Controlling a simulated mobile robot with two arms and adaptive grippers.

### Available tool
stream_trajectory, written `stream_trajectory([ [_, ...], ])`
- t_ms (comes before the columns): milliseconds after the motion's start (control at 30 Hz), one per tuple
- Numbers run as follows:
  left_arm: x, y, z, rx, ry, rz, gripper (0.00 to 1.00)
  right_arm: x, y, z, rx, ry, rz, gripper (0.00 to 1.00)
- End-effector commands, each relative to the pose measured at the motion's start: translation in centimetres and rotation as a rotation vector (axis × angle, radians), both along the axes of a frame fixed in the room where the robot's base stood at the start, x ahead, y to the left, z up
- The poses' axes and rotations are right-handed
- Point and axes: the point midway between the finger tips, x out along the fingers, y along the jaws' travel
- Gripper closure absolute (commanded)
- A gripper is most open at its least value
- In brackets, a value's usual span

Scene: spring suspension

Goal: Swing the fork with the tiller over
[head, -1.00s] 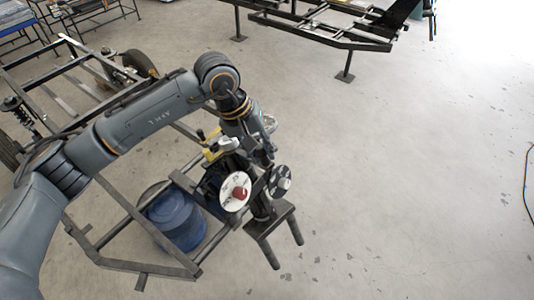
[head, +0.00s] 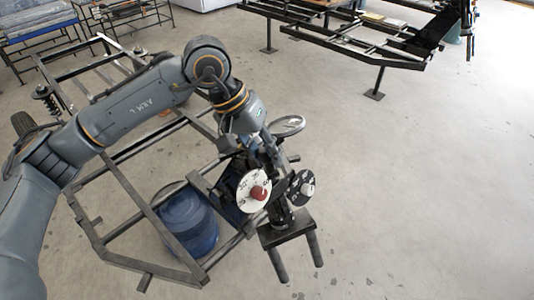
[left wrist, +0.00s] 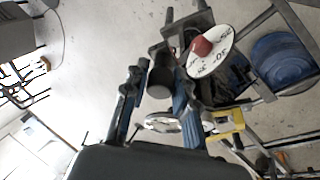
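The black fork (head: 287,228) stands at the front end of the steel frame, with two prongs pointing down from its plate. A white dial with a red knob (head: 255,190) and a dark dial (head: 302,187) sit on its upper part. My left gripper (head: 271,160) is just above the dials, partly hidden by its own wrist. In the left wrist view, its two blue-padded fingers (left wrist: 158,85) are apart, with a dark cylindrical grip (left wrist: 161,76) between their tips. I cannot tell whether the fingers touch it. I cannot clearly make out the rest of the tiller.
A blue barrel (head: 187,222) stands inside the steel frame (head: 120,185), left of the fork. A round silver part (head: 287,126) is right behind the gripper. Another black frame (head: 345,45) stands at the back. The floor to the right is clear.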

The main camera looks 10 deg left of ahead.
Motion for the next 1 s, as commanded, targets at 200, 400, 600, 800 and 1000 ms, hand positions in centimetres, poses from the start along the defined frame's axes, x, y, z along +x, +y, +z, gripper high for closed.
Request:
stream_trajectory([
  [200,0.0,0.0,0.0,0.000,0.000,0.001,0.52,0.0,-0.2,0.0,-0.003,0.000,0.001,0.46],
  [400,0.0,0.0,0.0,-0.001,0.001,0.001,0.52,0.0,-0.4,0.0,-0.004,0.000,0.002,0.46],
  [600,0.0,0.5,1.5,-0.002,-0.003,0.001,0.52,0.0,-0.3,0.0,-0.004,0.000,0.002,0.46],
  [800,-0.2,2.2,5.2,-0.002,-0.005,0.003,0.52,0.0,-0.2,0.0,-0.002,0.001,0.001,0.46],
  [1000,-0.4,3.8,8.8,-0.002,-0.003,0.002,0.52,0.0,-0.2,0.0,-0.002,0.001,0.001,0.46],
])
